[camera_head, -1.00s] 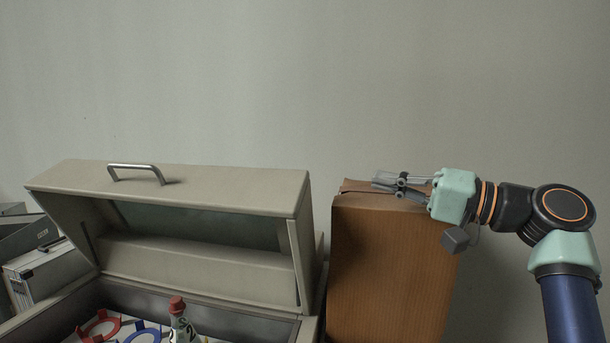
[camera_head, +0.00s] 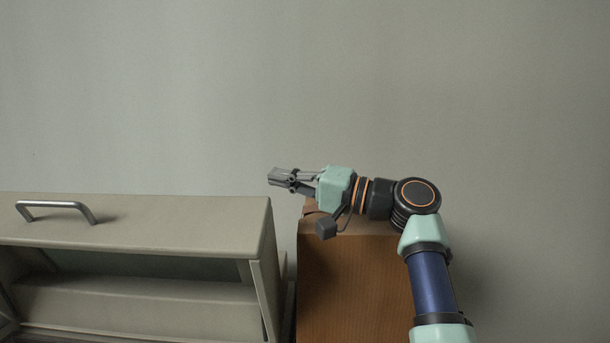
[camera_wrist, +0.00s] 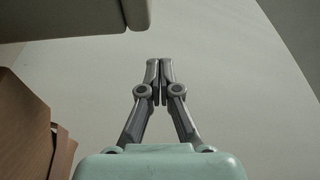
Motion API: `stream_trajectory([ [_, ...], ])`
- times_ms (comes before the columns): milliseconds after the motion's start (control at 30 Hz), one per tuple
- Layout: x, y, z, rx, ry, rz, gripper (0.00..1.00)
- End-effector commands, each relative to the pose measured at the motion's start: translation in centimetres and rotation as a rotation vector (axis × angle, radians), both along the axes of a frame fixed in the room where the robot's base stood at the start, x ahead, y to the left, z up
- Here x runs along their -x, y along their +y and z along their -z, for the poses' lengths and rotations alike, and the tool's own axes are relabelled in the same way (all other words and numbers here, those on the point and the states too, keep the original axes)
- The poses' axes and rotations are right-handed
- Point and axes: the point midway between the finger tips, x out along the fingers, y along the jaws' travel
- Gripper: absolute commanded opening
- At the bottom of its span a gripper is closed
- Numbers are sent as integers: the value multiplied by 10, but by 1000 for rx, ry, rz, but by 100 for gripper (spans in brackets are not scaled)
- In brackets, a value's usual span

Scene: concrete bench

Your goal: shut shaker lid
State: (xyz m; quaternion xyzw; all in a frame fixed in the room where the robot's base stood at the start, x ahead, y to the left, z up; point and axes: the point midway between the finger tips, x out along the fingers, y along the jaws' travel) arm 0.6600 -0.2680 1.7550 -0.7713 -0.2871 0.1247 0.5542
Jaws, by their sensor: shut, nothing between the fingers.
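The shaker's beige lid (camera_head: 150,223) stands raised at the left in the head view, with a metal handle (camera_head: 56,207) on its top face. The lid's edge also shows at the upper left of the wrist view (camera_wrist: 70,18). My gripper (camera_head: 273,177) is shut and empty, with its fingers pointing left. It is just above and right of the lid's upper right corner, apart from it in the head view. In the wrist view my gripper's fingertips (camera_wrist: 159,66) are together.
A brown cardboard box (camera_head: 350,285) stands right of the shaker, below my gripper; part of it shows at the left of the wrist view (camera_wrist: 25,125). A plain grey wall (camera_head: 400,90) is behind. The space above the lid is clear.

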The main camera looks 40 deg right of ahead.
Motion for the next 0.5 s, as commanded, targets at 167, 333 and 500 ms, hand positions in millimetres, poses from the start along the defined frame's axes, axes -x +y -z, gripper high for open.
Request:
stream_trajectory([
  [167,14,9,12,0,2,2,0],
  [333,22,15,16,-1,4,3,0],
  [500,25,16,16,-1,4,3,0],
])
